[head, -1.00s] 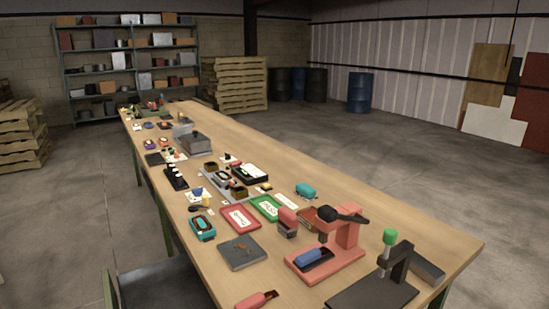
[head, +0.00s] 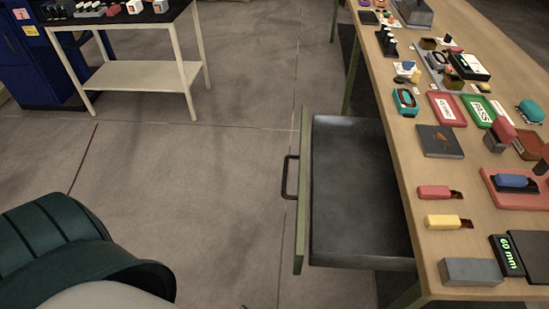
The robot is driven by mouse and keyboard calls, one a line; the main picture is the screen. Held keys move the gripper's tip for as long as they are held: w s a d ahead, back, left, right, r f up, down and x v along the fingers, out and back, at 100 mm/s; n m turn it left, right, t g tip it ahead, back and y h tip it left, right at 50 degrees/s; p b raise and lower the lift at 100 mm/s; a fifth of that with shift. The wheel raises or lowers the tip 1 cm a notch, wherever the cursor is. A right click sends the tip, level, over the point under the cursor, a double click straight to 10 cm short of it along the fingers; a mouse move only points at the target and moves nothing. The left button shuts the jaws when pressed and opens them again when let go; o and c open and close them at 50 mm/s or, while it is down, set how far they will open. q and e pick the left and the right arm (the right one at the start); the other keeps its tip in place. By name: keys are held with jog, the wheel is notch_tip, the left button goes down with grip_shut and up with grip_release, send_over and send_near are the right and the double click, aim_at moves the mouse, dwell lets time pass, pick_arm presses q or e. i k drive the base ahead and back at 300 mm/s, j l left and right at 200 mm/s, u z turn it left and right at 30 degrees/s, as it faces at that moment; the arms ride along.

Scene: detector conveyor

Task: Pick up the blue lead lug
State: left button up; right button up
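Neither of my grippers shows in the head view. A small blue piece (head: 408,65) sits on a white card on the wooden bench (head: 412,190), toward the upper right. A larger blue block (head: 515,182) lies in a red fixture (head: 515,201) at the right. Both are small in the picture, and I cannot tell for certain which, if either, is the blue lead lug.
An open grey drawer (head: 355,200) sticks out from the bench. Red (head: 434,192) and yellow (head: 443,221) handled tools and a grey block (head: 470,272) lie near the bench edge. A black-topped side table (head: 150,14) stands upper left. The floor between is clear.

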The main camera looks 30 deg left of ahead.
aim_at(506, 180)
jog(key=j+u, duration=0.4)
jog(key=j, duration=0.2)
jog(key=z, duration=1.25)
jog(key=i+l+u, duration=0.15)
jog(key=l, duration=0.25)
jog(key=i+l+u, duration=0.15)
jog(key=l, duration=0.3)
jog(key=l+u, duration=0.15)
jog(key=l, duration=0.3)
jog(key=i+l+u, duration=0.15)
jog(key=l, duration=0.3)
